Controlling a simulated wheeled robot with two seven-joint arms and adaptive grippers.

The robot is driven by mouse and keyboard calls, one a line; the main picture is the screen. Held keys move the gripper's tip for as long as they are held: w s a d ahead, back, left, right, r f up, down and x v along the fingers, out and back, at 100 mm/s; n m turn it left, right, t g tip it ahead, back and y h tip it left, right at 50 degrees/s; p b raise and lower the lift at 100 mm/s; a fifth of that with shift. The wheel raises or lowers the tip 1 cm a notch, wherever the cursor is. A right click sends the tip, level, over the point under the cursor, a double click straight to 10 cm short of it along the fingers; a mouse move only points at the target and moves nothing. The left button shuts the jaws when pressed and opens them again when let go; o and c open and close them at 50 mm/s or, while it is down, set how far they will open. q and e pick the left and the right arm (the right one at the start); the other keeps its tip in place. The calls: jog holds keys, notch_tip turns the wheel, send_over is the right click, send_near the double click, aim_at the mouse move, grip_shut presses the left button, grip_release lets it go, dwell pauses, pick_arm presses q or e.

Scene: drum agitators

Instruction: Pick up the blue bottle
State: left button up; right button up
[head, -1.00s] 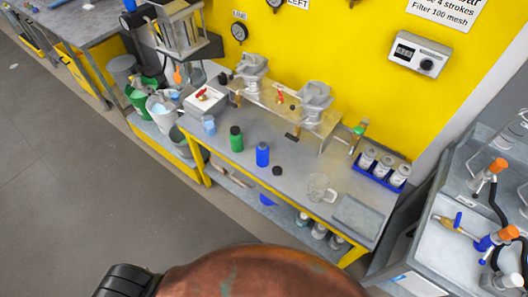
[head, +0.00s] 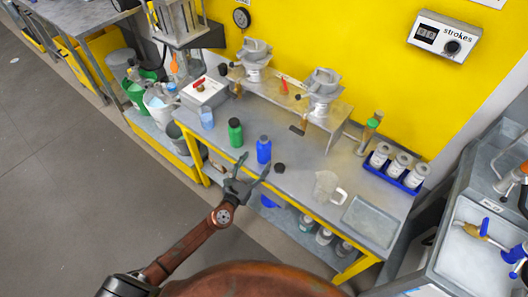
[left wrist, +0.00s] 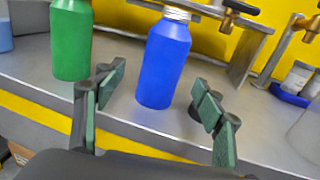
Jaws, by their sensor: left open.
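The blue bottle (head: 264,150) stands upright near the front edge of the grey bench, right of the green bottle (head: 235,133). My left gripper (head: 254,169) is open and empty at the bench's front edge, just in front of the blue bottle. In the left wrist view the blue bottle (left wrist: 164,62) stands beyond and between the open green-padded fingers of my left gripper (left wrist: 158,112), apart from them. The green bottle (left wrist: 71,40) is beyond the left finger there. My right gripper is not in view.
A black cap (head: 280,168) and a clear jug (head: 327,187) are to the right of the blue bottle. A blue tray (head: 394,170) of several white jars is at the right. A raised shelf with two funnels stands behind.

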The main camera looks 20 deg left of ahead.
aim_at(261, 156)
pick_arm(q)
jog(key=shift+w+d+r, duration=0.1)
jog(key=shift+w+d, duration=0.1)
jog(key=shift+w, duration=0.8)
jog(key=w, duration=0.2)
jog(key=w+d, duration=0.1)
jog(key=w, duration=0.1)
jog(key=shift+w, duration=0.3)
jog(key=c, duration=1.5)
jog(key=shift+c, duration=0.6)
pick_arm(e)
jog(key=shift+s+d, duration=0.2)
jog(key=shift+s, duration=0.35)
pick_arm(q)
jog(key=shift+r, duration=0.2)
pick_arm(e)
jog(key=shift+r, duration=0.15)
